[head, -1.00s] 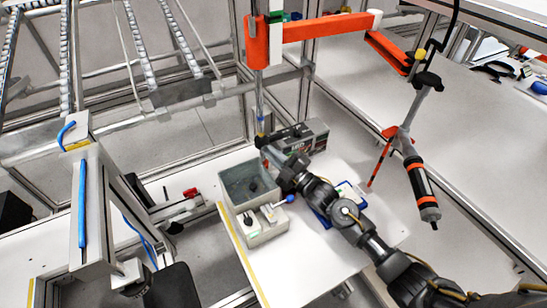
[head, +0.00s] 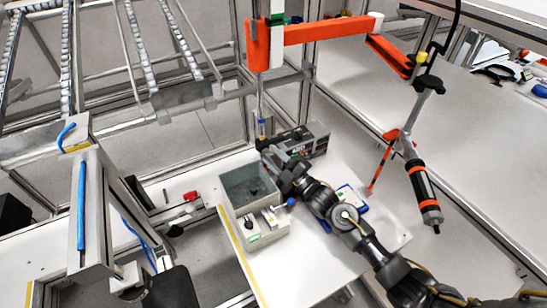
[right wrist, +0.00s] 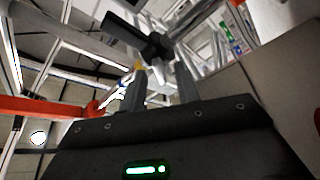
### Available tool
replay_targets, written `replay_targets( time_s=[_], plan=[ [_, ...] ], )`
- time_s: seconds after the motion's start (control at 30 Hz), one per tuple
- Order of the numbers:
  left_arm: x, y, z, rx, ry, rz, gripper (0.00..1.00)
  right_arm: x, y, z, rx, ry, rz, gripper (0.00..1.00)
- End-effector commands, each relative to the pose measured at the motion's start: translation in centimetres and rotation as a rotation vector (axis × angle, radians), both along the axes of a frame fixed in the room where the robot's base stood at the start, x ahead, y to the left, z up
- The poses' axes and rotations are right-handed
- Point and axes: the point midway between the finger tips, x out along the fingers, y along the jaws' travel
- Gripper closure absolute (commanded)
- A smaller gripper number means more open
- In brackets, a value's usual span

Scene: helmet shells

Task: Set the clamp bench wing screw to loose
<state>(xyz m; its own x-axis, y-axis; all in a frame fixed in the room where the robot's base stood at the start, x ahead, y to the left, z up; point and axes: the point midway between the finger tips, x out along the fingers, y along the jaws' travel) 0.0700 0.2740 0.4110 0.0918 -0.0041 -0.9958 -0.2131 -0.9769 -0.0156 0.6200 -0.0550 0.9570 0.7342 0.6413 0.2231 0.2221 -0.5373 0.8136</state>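My right gripper (head: 268,152) is at the foot of the vertical rod (head: 260,112), between the grey box (head: 250,215) and a dark labelled box. Its fingertips are too small to read in the head view. In the right wrist view the two fingers (right wrist: 162,75) stand apart with nothing seen held between them. A dark, winged part (right wrist: 145,38), perhaps the wing screw, shows just beyond the fingertips. I cannot tell its turned position or whether a finger touches it. My left gripper is not in view.
The dark labelled box (head: 309,140) stands close behind my right gripper. An orange arm (head: 325,30) spans above, with a hanging tool (head: 421,190) at the right. The white tabletop (head: 300,265) is clear in front.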

Motion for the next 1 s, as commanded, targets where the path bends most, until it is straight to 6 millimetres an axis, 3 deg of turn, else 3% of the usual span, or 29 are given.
replay_targets(
  time_s=[0.17,0.33,0.67,0.8,1.0],
  plan=[
    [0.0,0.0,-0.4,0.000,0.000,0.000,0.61,0.0,0.0,0.5,0.000,-0.002,0.001,0.68],
    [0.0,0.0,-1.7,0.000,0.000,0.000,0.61,0.0,0.0,3.0,0.002,-0.009,0.001,0.68],
    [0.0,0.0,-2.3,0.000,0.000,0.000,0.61,-5.4,0.4,9.4,0.003,-0.006,0.002,0.68],
    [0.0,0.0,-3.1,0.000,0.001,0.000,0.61,-8.7,0.8,10.5,0.003,-0.003,0.002,0.68],
    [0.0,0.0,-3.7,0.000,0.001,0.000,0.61,-12.1,1.1,12.0,0.002,-0.001,0.001,0.68]
  ],
)
